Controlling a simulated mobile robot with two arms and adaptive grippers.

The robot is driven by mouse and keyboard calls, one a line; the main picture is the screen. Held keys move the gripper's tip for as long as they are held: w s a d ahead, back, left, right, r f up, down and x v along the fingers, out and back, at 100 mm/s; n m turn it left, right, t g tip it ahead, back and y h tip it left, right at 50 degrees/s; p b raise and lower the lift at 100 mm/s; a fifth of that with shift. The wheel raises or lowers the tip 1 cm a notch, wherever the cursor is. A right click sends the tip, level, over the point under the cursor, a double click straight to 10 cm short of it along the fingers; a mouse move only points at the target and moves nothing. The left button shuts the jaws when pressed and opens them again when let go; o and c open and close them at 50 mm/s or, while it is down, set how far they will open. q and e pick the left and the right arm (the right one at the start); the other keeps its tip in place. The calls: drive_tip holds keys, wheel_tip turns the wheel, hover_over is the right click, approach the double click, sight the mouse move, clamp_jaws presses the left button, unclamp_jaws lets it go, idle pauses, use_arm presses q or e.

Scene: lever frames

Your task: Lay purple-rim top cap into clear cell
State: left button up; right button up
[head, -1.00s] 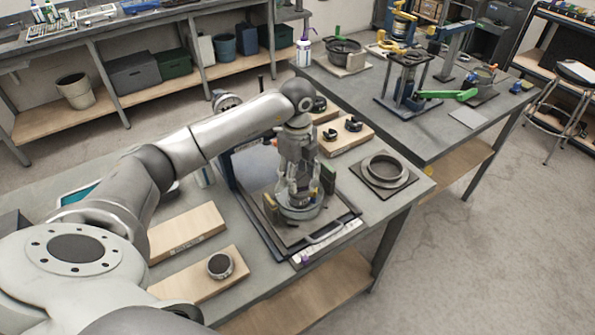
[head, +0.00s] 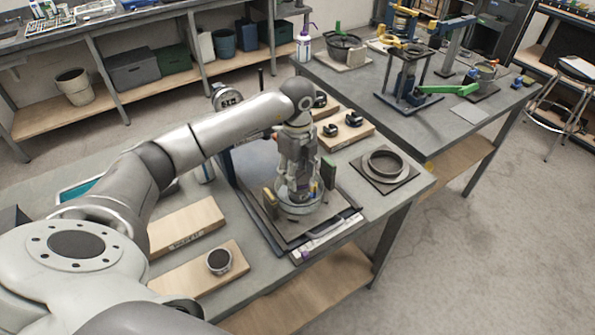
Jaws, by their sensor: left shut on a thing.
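My left gripper (head: 299,192) points down over the dark tray on the near bench. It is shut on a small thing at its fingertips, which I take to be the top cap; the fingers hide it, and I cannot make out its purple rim. Directly below is a round, pale, see-through vessel, which looks like the clear cell (head: 302,212), standing on the tray's plate between two upright blocks (head: 328,173). I cannot tell whether cap and cell touch. My right gripper is out of view.
The tray (head: 262,228) has a raised rim and a labelled front edge. A dark round cup (head: 219,261) stands on a wooden board to the left. A metal ring (head: 386,166) lies on a dark plate to the right. Another wooden board (head: 352,130) with black parts is behind.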

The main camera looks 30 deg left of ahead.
use_arm(q)
drive_tip(key=shift+f, duration=0.1)
idle(0.3)
drive_tip(key=o, duration=1.3)
wheel_tip(320, 180, up, 12)
drive_tip(key=shift+s, duration=0.1)
